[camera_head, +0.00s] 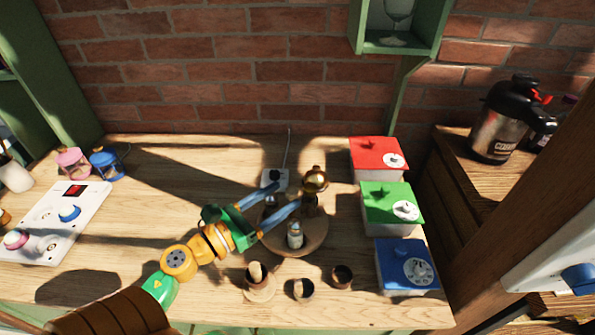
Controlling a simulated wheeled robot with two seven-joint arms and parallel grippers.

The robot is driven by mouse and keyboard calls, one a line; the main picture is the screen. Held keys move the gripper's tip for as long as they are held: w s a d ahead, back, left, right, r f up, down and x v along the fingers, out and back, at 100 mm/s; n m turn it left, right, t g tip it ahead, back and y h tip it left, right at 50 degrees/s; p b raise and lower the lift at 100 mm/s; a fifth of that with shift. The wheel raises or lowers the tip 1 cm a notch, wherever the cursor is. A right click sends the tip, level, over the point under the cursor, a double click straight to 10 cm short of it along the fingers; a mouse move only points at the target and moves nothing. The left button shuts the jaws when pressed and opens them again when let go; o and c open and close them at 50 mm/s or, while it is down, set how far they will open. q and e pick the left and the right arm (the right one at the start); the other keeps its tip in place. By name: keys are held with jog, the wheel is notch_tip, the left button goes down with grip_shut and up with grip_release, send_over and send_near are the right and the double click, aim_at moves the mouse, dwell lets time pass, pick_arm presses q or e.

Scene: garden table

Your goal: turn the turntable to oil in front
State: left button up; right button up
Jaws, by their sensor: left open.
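The turntable (309,243) is a round wooden disc on the table, partly covered by my left gripper. A small pale bottle (295,235) stands on its near part. A taller piece with a round gold top (315,180) stands at its far right. I cannot tell which item is the oil. My left gripper (287,197) reaches in from the lower left, with two blue fingers spread apart over the turntable's far left part. Its fingertips are near the gold-topped piece; contact cannot be told. Nothing shows held between the fingers. My right gripper is not in view.
Small wooden cups (303,289) stand in front of the turntable. Red (372,168), green (378,222) and blue (395,280) boxes with dials line the right side. A white socket (275,178) with a cable sits behind. A white panel (45,240) lies left.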

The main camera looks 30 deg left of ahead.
aim_at(297, 189)
pick_arm(q)
jog(key=p+x, duration=0.1)
jog(key=x, duration=0.1)
jog(key=f+p+x, duration=0.1)
jog(key=x, duration=0.1)
jog(key=p+x, duration=0.1)
jog(key=x, duration=0.2)
jog(key=shift+w+a+f, duration=0.15)
jog(key=shift+a, duration=0.1)
jog(key=shift+w+d+f, duration=0.1)
jog(key=shift+w+d, duration=0.05)
jog(key=shift+w, duration=0.05)
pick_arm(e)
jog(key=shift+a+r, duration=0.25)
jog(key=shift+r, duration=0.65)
pick_arm(q)
jog(key=shift+c, duration=0.3)
grip_shut()
